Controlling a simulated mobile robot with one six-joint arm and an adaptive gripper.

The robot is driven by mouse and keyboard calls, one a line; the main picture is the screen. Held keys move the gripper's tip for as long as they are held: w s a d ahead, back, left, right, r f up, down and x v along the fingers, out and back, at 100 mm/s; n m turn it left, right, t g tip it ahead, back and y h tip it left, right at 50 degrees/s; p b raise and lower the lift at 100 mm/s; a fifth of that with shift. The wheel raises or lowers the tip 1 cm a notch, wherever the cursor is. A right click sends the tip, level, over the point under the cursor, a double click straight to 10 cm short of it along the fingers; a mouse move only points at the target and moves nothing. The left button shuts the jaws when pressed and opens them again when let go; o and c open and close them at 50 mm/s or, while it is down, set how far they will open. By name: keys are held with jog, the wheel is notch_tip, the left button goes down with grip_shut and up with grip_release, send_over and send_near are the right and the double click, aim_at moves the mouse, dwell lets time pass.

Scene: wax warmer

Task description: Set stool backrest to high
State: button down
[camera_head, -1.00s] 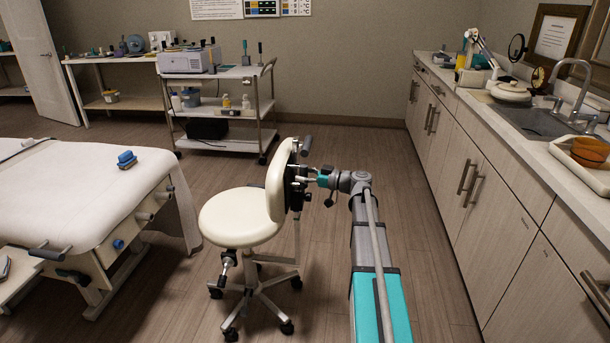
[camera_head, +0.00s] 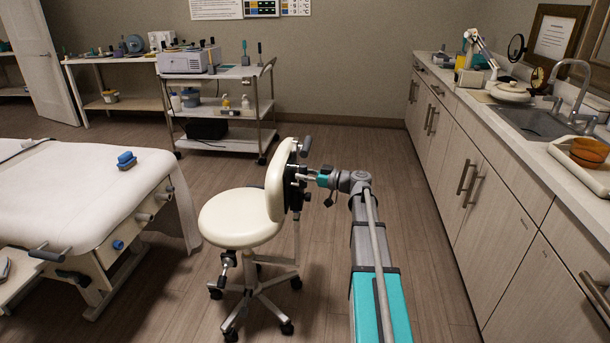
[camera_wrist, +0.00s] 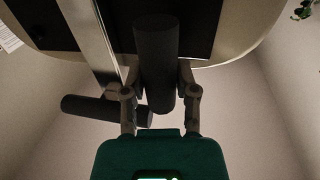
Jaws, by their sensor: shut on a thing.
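The stool has a round cream seat (camera_head: 241,217) on a wheeled base and an upright cream backrest (camera_head: 277,186). Black hardware (camera_head: 294,190) sits on the back of the backrest, and a dark grey handle (camera_head: 306,146) sticks out near its top. My gripper (camera_head: 303,177) reaches this hardware from the right. In the wrist view my gripper (camera_wrist: 157,95) is shut on a dark cylindrical grip (camera_wrist: 155,55) below the backrest panel (camera_wrist: 235,45). A second dark cylinder (camera_wrist: 95,108) lies crosswise at left, beside a metal bar (camera_wrist: 88,40).
A treatment bed (camera_head: 75,190) with a white cover stands at left. A wheeled cart (camera_head: 222,110) is behind the stool. A cabinet row (camera_head: 475,185) with a sink runs along the right. Floor is open around the stool.

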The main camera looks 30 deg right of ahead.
aim_at(305, 163)
jog(key=shift+a+r+p, duration=0.1)
jog(key=shift+r+p, duration=1.55)
jog(key=shift+r, duration=0.2)
jog(key=shift+c, duration=1.9)
grip_release()
jog(key=shift+s, duration=0.1)
jog(key=shift+s+d, duration=0.15)
jog(key=shift+d, duration=0.15)
jog(key=v, duration=1.1)
jog(key=shift+s, duration=0.15)
